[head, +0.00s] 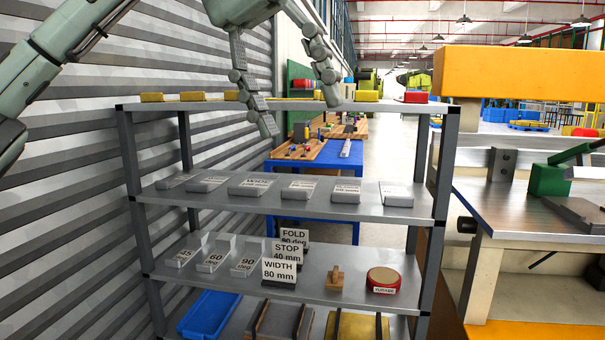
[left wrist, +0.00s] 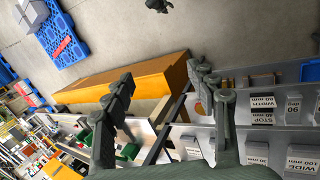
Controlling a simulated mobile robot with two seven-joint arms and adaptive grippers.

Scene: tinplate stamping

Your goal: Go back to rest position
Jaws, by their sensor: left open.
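My left gripper (head: 300,112) hangs at the top middle of the head view, in front of the grey shelf rack's top board (head: 370,106). Its two jointed fingers are spread apart with nothing between them. Its arm comes in from the upper left. The left wrist view shows the same fingers apart and empty, with the rack and floor beyond. My right gripper is in neither view.
The rack holds labelled grey blocks (head: 345,192), sign cards (head: 279,271), a wooden stamp (head: 335,278), a round red tin (head: 384,280) and a blue tray (head: 207,314). A workbench (head: 530,222) stands right, a corrugated wall (head: 80,190) left.

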